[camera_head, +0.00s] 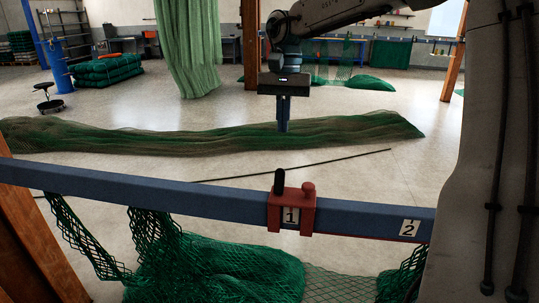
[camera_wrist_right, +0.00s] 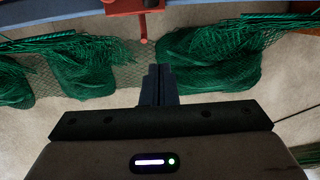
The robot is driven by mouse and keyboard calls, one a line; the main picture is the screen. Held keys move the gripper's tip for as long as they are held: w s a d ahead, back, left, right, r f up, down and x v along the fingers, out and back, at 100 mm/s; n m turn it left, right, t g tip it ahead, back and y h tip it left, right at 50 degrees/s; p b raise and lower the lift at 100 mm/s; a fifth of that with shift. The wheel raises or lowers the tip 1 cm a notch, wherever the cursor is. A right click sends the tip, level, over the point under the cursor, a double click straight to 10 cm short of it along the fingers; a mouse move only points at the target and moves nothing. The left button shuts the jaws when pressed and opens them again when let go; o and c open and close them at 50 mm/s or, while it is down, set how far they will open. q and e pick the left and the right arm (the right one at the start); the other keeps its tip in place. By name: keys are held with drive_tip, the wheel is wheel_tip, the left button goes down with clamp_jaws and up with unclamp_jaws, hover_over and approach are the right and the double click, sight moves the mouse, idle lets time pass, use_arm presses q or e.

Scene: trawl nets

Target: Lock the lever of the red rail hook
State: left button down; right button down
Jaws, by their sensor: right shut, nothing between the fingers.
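The red rail hook (camera_head: 274,218) sits on the blue rail and carries a white label with a 1. A black lever (camera_head: 279,182) stands upright at its left, and a red knob (camera_head: 308,189) stands at its right. My right gripper (camera_head: 283,128) points down above and beyond the rail, apart from the hook. Its fingers are shut and empty. In the right wrist view the fingers (camera_wrist_right: 158,68) point towards the red hook (camera_wrist_right: 125,6), which is cut off by the top edge. My left gripper is not in view.
The blue rail (camera_head: 170,189) crosses the view, with a label 2 (camera_head: 410,229) at its right. Green netting (camera_head: 215,272) hangs below it. A long net heap (camera_head: 200,139) and a dark rod (camera_head: 300,164) lie on the floor beyond.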

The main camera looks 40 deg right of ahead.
sight(279, 181)
drive_tip(key=s+a+f+p, duration=0.4)
drive_tip(key=f+p, duration=0.2)
drive_tip(key=f, duration=0.1)
drive_tip(key=shift+s+f, duration=0.15)
drive_tip(key=shift+f, duration=0.15)
idle(0.4)
drive_tip(key=shift+d, duration=0.15)
drive_tip(key=shift+f, duration=0.1)
